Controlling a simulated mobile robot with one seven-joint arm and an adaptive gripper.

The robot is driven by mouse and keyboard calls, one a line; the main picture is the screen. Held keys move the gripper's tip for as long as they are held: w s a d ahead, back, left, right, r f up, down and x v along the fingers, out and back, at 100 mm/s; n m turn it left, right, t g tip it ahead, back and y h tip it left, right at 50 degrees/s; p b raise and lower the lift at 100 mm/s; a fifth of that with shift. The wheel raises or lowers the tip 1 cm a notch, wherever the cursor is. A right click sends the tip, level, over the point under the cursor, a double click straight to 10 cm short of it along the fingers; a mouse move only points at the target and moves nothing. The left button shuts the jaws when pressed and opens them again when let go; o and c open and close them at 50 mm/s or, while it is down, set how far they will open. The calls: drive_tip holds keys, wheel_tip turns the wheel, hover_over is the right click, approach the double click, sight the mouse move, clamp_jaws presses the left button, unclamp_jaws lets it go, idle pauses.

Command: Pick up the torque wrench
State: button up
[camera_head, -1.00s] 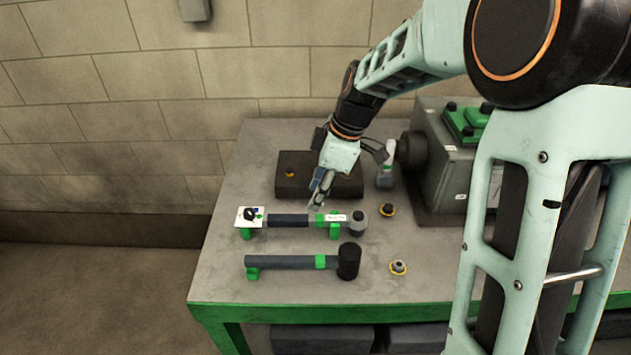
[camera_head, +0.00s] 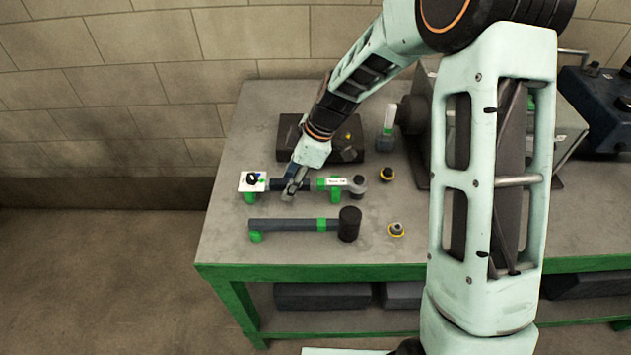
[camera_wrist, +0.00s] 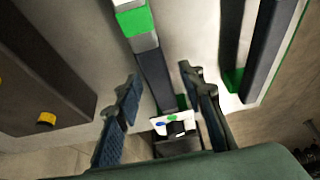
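The torque wrench (camera_head: 346,184) lies across the bench on green supports (camera_head: 335,196), its round head to the right and a white card (camera_head: 247,186) at its left end. My gripper (camera_head: 290,195) is over the dark left part of its handle. In the wrist view my gripper (camera_wrist: 161,80) is open, a finger on each side of the wrench's dark handle (camera_wrist: 157,80). Gaps show between the fingers and the handle; the exact height above it is hard to tell.
A black-headed mallet (camera_head: 349,224) lies parallel in front of the wrench. A dark block (camera_head: 287,134) stands behind. Two small yellow-ringed parts (camera_head: 387,174) (camera_head: 396,230) sit to the right. A grey machine (camera_head: 413,115) is at the back right. The bench's front left corner is clear.

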drive_tip(key=shift+a+f, duration=0.2)
drive_tip(key=shift+f, duration=0.2)
drive_tip(key=shift+c, duration=0.2)
clamp_jaws()
drive_tip(key=shift+r, duration=0.1)
